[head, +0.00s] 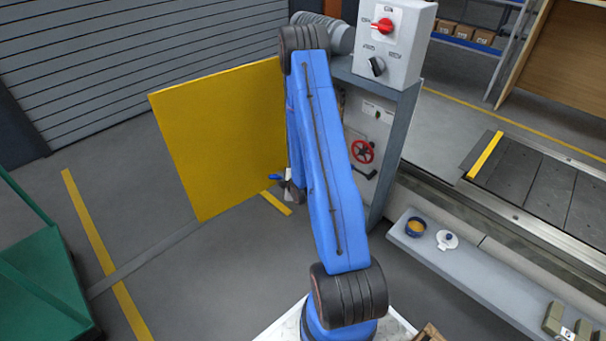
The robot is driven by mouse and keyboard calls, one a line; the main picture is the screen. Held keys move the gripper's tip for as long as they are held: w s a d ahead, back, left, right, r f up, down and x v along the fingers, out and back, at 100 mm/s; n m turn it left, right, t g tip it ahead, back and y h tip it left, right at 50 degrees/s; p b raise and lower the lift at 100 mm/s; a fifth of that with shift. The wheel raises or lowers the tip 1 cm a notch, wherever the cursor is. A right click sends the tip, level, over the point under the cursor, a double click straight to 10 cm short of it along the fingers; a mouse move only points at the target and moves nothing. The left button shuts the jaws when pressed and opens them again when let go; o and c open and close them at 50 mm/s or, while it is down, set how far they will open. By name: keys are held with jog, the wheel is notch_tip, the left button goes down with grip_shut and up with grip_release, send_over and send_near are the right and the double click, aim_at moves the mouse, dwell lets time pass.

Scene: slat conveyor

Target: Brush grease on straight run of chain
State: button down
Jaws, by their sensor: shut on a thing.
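My gripper (288,181) shows only in part beside my blue arm, in front of the yellow panel's lower right edge. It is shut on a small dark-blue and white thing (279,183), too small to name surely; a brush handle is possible. A dark-blue pot of amber grease (416,228) stands open on the grey ledge (472,264), with a white round lid (447,240) beside it. The slat conveyor (543,184) runs at the right. I cannot make out the chain; my arm hides part of the machine.
A yellow panel (215,135) stands left of the grey cabinet (406,135), which carries a control box (397,45) and a red handwheel (362,152). Several olive blocks (553,318) sit at the ledge's near end. A green structure (45,285) is at left. Floor between is clear.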

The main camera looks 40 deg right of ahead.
jog(key=s+d+h, duration=0.1)
jog(key=s+d, duration=0.3)
jog(key=d, duration=1.1)
jog(key=shift+d+r+m, duration=0.15)
jog(key=shift+r+m, duration=0.15)
jog(key=shift+m, duration=0.1)
jog(key=shift+d, duration=0.7)
dwell(0.4)
jog(key=shift+r, duration=0.15)
notch_tip(320, 180, up, 25)
dwell(3.7)
